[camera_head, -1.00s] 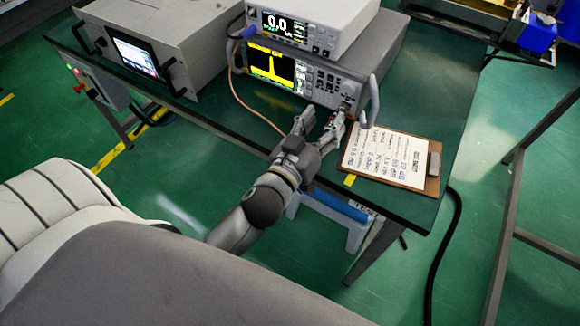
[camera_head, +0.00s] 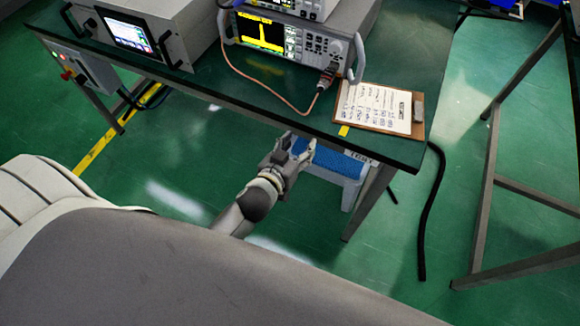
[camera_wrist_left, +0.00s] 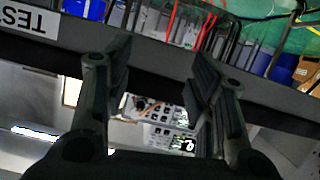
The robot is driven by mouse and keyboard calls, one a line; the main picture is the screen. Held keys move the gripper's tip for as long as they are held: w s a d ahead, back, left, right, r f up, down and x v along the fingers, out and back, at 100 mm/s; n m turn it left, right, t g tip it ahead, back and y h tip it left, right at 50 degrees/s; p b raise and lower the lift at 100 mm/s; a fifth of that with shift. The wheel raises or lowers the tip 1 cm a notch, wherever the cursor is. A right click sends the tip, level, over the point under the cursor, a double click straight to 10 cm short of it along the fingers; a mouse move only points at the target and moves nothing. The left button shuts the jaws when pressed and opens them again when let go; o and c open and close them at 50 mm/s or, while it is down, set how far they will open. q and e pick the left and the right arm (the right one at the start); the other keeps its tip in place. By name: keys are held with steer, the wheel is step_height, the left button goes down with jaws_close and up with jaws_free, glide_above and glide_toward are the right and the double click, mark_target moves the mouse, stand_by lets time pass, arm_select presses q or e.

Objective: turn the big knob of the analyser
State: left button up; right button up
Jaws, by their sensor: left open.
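The analyser (camera_head: 290,45) stands at the back of the table, its screen showing a yellow trace. Its big knob (camera_head: 336,47) is on the right of the front panel, above a connector (camera_head: 328,74) with an orange cable. My left gripper (camera_head: 300,141) is open and empty, in front of the table's front edge and well apart from the knob. In the left wrist view, the open fingers (camera_wrist_left: 157,75) frame the analyser (camera_wrist_left: 165,107), upside down and small; the knob is too small to make out there. My right gripper is not in view.
A clipboard with paper (camera_head: 378,108) lies right of the cable on the green table (camera_head: 225,95). A grey unit with a screen (camera_head: 150,35) stands at the left. A blue-topped stool (camera_head: 343,165) is under the table's front edge. The orange cable (camera_head: 270,92) loops across the table.

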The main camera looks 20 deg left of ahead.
arm_select(q)
steer(key=s+f+g+p, duration=0.1)
steer(key=s+f, duration=0.2)
steer(key=f, duration=0.3)
steer(key=shift+a+f+m+g, duration=0.15)
steer(key=shift+f+m+g, duration=0.1)
steer(key=shift+m+g, duration=0.05)
steer(key=s+a+f+m+g, duration=0.1)
steer(key=s+f+g, duration=0.2)
steer(key=s+f, duration=0.65)
steer(key=s+a+f+g, duration=0.25)
steer(key=s+f, duration=0.35)
steer(key=f, duration=0.7)
steer(key=s+a+f+g, duration=0.1)
steer(key=s+f+g, duration=0.2)
steer(key=s, duration=0.8)
steer(key=s+a+f+m+g, duration=0.1)
steer(key=s+f+g, duration=0.2)
steer(key=s+f, duration=0.5)
steer(key=s, duration=0.3)
steer(key=shift+s+a+y, duration=0.2)
steer(key=shift+s+y, duration=0.1)
steer(key=shift+y, duration=0.1)
steer(key=shift+f, duration=0.1)
